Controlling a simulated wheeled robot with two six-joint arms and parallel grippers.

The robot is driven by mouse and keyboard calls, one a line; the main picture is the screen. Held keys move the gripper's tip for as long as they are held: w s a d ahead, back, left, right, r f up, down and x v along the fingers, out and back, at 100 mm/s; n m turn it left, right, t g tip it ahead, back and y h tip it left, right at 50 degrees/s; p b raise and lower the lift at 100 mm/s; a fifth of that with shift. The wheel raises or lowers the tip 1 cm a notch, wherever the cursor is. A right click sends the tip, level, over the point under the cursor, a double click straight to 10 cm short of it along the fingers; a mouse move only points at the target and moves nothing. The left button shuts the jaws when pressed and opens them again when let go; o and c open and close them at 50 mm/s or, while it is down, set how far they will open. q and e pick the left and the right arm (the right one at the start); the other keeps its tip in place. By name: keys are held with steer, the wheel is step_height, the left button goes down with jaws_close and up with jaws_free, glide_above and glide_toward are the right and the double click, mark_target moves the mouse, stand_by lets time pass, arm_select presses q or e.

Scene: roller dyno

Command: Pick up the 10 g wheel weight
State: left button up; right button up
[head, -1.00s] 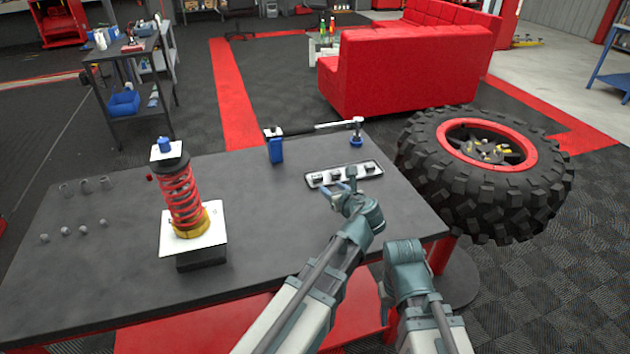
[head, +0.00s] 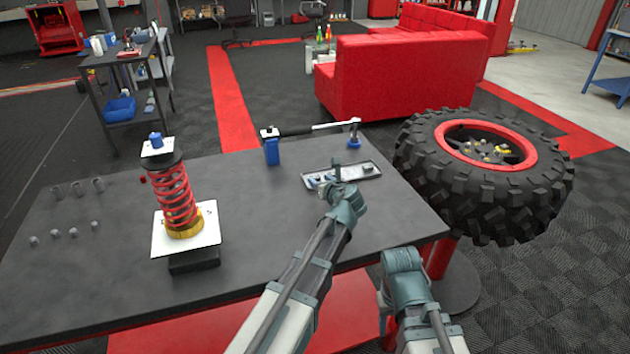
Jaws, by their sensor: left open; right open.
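The small dark wheel weights lie in a shallow silver-rimmed tray (head: 379,172) on the dark bench top. One weight (head: 366,168) shows at the tray's right part. Which one is the 10 g weight cannot be read, and my gripper hides part of the tray's middle and left. My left gripper (head: 329,178) is open, with its fingers over the left half of the tray; I cannot tell if they touch a weight. My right gripper (head: 402,262) is low at the bench's front right edge, apart from the tray, and its fingers are mostly hidden.
Behind the tray, a torque wrench (head: 310,129) rests on blue stands. A large tyre (head: 485,175) is at the right. The bench middle is clear.

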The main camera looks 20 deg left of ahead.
mark_target(316, 178)
arm_select(q)
steer(key=b+x, duration=0.1)
steer(key=x, duration=0.3)
steer(key=shift+w+f+b, duration=0.1)
steer(key=shift+w+b, duration=0.05)
steer(key=shift+b, duration=0.25)
steer(key=shift+w+a+f, duration=0.15)
steer(key=shift+w+a, duration=0.15)
steer(key=shift+w, duration=0.05)
steer(key=shift+c, duration=0.2)
jaws_close()
